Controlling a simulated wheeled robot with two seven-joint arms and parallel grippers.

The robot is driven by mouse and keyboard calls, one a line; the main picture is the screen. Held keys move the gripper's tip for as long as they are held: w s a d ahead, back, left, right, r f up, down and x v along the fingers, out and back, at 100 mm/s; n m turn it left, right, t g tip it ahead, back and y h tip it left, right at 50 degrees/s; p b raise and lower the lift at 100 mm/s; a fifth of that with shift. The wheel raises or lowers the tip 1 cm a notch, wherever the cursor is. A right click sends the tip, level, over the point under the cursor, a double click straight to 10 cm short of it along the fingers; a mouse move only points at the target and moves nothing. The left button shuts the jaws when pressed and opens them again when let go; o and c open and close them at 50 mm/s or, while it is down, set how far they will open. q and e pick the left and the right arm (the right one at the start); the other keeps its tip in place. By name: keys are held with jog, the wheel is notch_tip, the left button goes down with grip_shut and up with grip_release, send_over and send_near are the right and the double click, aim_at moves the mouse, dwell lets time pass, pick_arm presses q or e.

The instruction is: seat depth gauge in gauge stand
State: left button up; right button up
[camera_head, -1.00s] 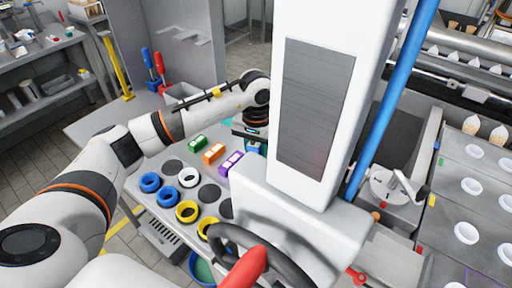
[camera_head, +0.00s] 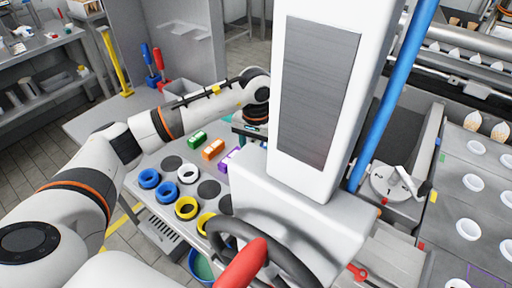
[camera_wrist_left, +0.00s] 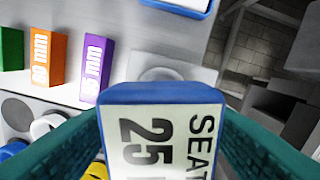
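In the left wrist view a blue block with a white label reading "SEAT" and "25" (camera_wrist_left: 162,135), which appears to be the depth gauge, is between the teal fingers of my left gripper (camera_wrist_left: 162,150). Both fingers appear to touch its sides. In the head view my left gripper (camera_head: 250,130) is at the end of the left arm, partly hidden behind the white machine column. A pale piece with a rounded outline (camera_wrist_left: 170,75) lies behind the block; I cannot tell if it is the gauge stand. My right gripper is not in view.
Green (camera_head: 197,138), orange (camera_head: 213,149) and purple (camera_head: 229,160) labelled blocks stand in a row on the bench. Blue, white and yellow rings lie nearer. The white machine column (camera_head: 310,95), with a black handwheel (camera_head: 225,226), blocks the space at right.

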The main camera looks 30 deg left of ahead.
pick_arm(q)
jog(key=shift+r, duration=0.5)
notch_tip(320, 180, up, 10)
jog(key=b, duration=0.2)
jog(key=shift+f+b, duration=0.15)
jog(key=shift+b, duration=0.25)
jog(key=shift+r, duration=0.65)
